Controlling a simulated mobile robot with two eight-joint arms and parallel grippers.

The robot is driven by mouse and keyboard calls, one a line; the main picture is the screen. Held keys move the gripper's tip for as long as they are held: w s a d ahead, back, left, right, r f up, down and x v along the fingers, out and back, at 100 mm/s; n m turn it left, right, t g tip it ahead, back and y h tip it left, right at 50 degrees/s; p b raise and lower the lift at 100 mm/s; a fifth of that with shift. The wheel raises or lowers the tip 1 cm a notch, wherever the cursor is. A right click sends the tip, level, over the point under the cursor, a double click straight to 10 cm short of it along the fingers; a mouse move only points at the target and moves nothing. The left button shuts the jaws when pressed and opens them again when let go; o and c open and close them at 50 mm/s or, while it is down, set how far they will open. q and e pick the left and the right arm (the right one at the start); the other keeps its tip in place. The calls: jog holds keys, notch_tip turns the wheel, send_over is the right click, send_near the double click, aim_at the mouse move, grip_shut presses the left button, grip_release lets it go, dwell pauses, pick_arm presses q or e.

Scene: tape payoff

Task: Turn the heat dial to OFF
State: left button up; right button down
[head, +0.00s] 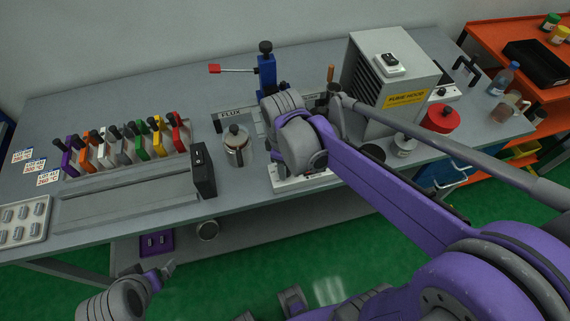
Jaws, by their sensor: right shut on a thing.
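My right gripper (284,172) is at the front of a low white-fronted unit (312,181) near the table's front edge. Its wrist and purple forearm cover most of it. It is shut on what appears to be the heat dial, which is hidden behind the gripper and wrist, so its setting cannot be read. My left gripper (167,269) is low in front of the table, away from the unit. It is too small to tell whether its fingers are apart.
A metal pot (235,150) and a black box (204,172) stand left of the unit. A blue stand (266,76) is behind it. A grey fume hood (389,80) and red round container (440,118) are to the right. Colored holders (141,143) line the left.

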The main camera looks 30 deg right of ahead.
dwell(0.4)
jog(key=shift+c, duration=2.3)
grip_release()
jog(key=shift+r, duration=0.1)
notch_tip(320, 180, up, 11)
jog(key=p, duration=0.1)
jog(key=shift+s+a+f, duration=0.2)
jog(key=shift+s, duration=0.05)
